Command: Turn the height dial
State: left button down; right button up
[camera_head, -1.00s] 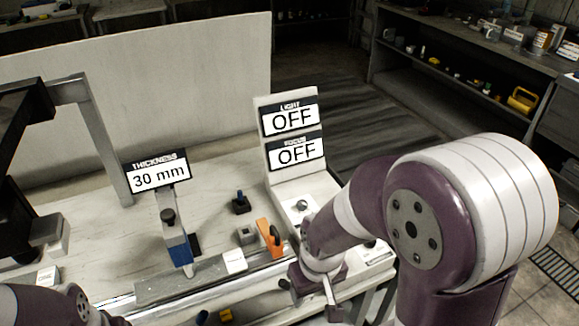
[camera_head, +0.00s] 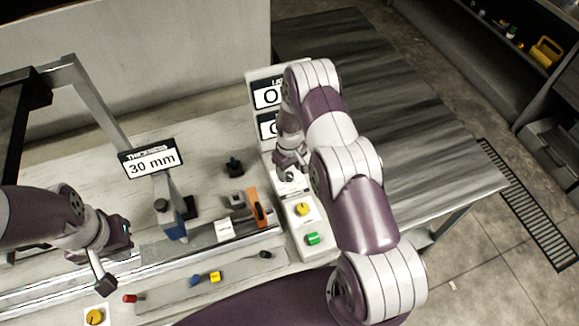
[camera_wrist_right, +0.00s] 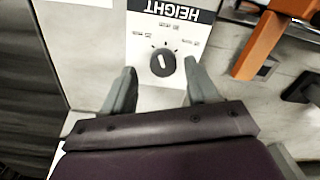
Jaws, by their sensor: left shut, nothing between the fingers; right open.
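The height dial (camera_wrist_right: 162,62) is a dark round knob with a pale pointer bar, on a white panel labelled HEIGHT, which appears upside down in the right wrist view. Tick marks and small labels surround it. My right gripper (camera_wrist_right: 160,82) is open, its fingertips apart on either side just short of the dial, with no contact visible. In the head view my right gripper (camera_head: 289,165) is over the upper part of the white control panel (camera_head: 300,232), largely hiding the dial. My left gripper (camera_head: 103,286) is shut and empty over the front left of the bench.
The control panel also carries a yellow knob (camera_head: 303,209) and a green button (camera_head: 312,239). An orange part (camera_head: 256,207) stands left of it. A thickness display (camera_head: 150,160) reads 30 mm. My right arm partly covers the two upright displays.

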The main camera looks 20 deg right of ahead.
jog(key=shift+f, duration=0.4)
jog(key=shift+s+a+f, duration=0.25)
jog(key=shift+f, duration=0.05)
pick_arm(q)
jog(key=shift+s+a+r, duration=0.25)
